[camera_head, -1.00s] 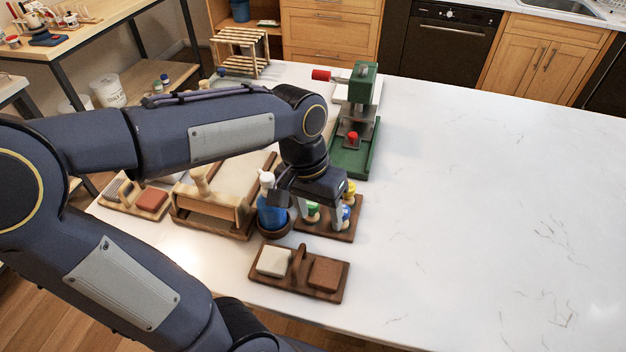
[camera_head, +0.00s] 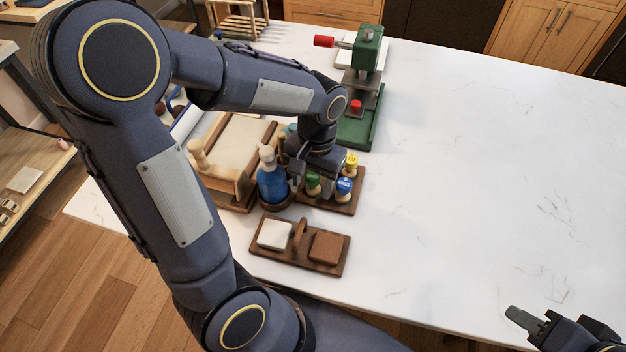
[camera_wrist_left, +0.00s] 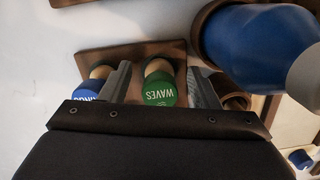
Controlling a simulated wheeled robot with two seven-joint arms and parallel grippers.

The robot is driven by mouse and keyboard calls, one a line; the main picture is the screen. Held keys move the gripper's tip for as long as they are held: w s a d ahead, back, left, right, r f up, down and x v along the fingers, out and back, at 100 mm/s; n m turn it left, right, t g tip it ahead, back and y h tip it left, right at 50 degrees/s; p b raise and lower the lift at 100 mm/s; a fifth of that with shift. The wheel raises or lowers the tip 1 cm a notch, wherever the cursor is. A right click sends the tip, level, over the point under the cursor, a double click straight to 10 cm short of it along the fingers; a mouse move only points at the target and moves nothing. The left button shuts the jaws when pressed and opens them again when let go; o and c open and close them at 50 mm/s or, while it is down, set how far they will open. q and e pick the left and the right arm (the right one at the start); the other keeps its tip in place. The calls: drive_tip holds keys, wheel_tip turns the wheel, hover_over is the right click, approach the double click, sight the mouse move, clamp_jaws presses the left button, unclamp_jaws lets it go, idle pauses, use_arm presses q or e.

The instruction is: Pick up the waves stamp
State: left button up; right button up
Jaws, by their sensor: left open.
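The waves stamp (camera_head: 313,183) is green-topped and stands upright on a small dark wooden stand (camera_head: 342,207). In the left wrist view the green cap (camera_wrist_left: 160,92) reads WAVES. My left gripper (camera_head: 311,176) is open, with one finger on each side of the stamp; the left wrist view shows small gaps beside the cap. A blue stamp (camera_head: 344,187) and a yellow stamp (camera_head: 351,164) share the stand. The blue stamp (camera_wrist_left: 90,91) lies just outside one finger. My right gripper (camera_head: 522,321) is at the bottom right, away from the objects; its jaw opening is unclear.
A blue bottle (camera_head: 272,184) stands close beside my left gripper, and also shows large in the wrist view (camera_wrist_left: 255,50). A wooden holder with two blocks (camera_head: 297,262) lies in front. A green press (camera_head: 366,55) stands behind. The right tabletop is clear.

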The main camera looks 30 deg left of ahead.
use_arm(q)
drive_tip(key=shift+c, duration=0.5)
drive_tip(key=c, duration=1)
